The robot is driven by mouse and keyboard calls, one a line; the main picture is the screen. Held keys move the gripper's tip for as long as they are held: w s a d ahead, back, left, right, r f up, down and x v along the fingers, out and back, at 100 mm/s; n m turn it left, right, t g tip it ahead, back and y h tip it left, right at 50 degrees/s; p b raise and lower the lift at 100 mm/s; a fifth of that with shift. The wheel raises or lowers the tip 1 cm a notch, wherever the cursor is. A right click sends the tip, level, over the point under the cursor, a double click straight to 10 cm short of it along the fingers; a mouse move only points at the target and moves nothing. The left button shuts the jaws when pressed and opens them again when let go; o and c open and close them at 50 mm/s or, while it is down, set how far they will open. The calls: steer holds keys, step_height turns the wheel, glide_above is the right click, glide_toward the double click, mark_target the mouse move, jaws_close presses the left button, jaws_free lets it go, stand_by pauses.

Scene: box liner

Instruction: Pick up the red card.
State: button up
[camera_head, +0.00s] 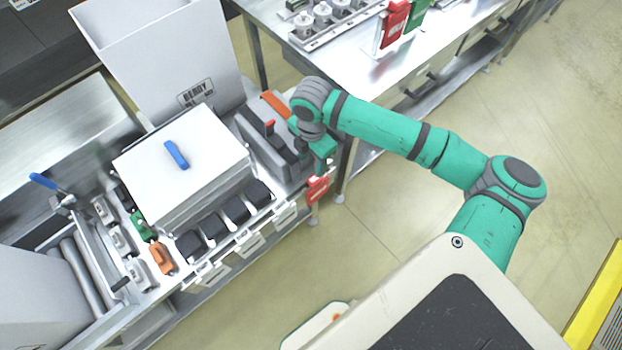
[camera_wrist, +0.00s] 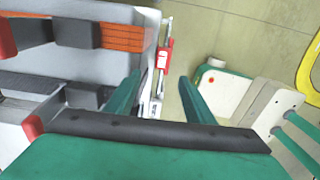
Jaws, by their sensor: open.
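A red card (camera_head: 317,188) with a white mark stands at the right end of the near bench, by its front edge. The red card (camera_wrist: 163,58) also shows in the wrist view, nearly edge-on, just beyond the gap between my fingers. My gripper (camera_head: 321,160) is just above and beside this card in the head view. In the wrist view my gripper (camera_wrist: 160,92) has its two green fingers spread apart, with nothing held between them. Another red card (camera_head: 393,22) stands on the far table beside a green card (camera_head: 414,14).
The near bench carries a white box with a blue handle (camera_head: 177,155), a tall open grey box (camera_head: 158,50), several black blocks (camera_head: 233,208) and a grey device with an orange part (camera_head: 276,104). The far table (camera_head: 400,65) stands behind. Open floor (camera_head: 400,215) lies to the right.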

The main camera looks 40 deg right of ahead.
glide_above(314, 180)
step_height(314, 180, down, 5)
steer(key=shift+s, duration=0.1)
steer(key=shift+f, duration=2.75)
steer(key=shift+c, duration=0.2)
steer(key=shift+w, duration=0.2)
jaws_close()
